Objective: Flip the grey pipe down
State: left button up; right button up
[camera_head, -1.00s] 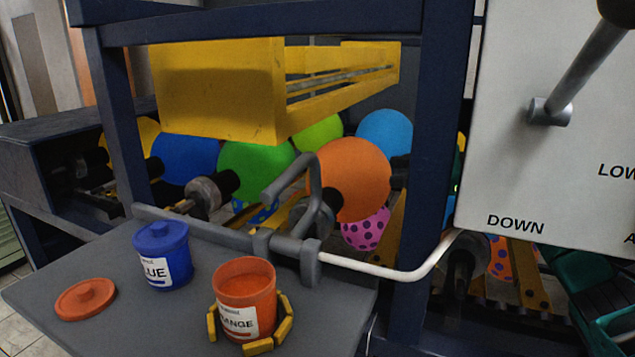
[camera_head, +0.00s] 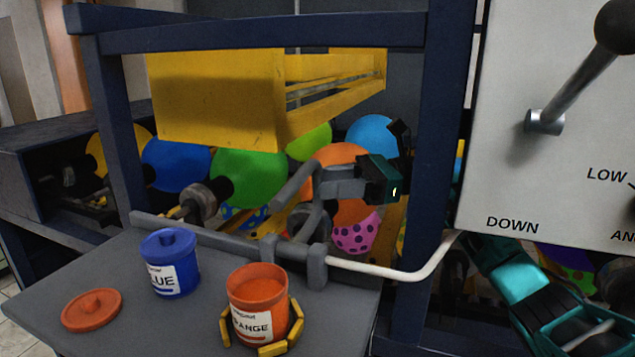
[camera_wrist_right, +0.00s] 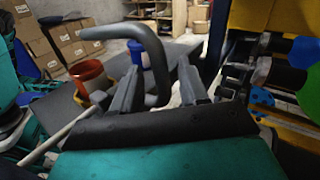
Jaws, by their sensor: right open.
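The grey pipe (camera_head: 291,188) stands raised at the back edge of the grey table, bent at its top, with its lower end in a grey bracket. Its bent end also shows in the right wrist view (camera_wrist_right: 110,32). My right gripper (camera_head: 318,182) reaches in from the right behind the frame post and is at the upright part of the pipe. In the right wrist view the open fingers (camera_wrist_right: 158,72) stand on either side of the pipe. Whether they touch it I cannot tell. My left gripper is in neither view.
An open orange paint pot (camera_head: 258,290) sits in a yellow holder, beside a blue pot (camera_head: 169,263) and an orange lid (camera_head: 91,310). A white rod (camera_head: 400,272) runs right from the bracket. A dark blue post (camera_head: 425,150) and lever panel (camera_head: 510,180) stand at right. Balloons fill the back.

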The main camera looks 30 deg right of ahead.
jog(key=shift+x, duration=1.3)
jog(key=shift+c, duration=0.3)
grip_shut()
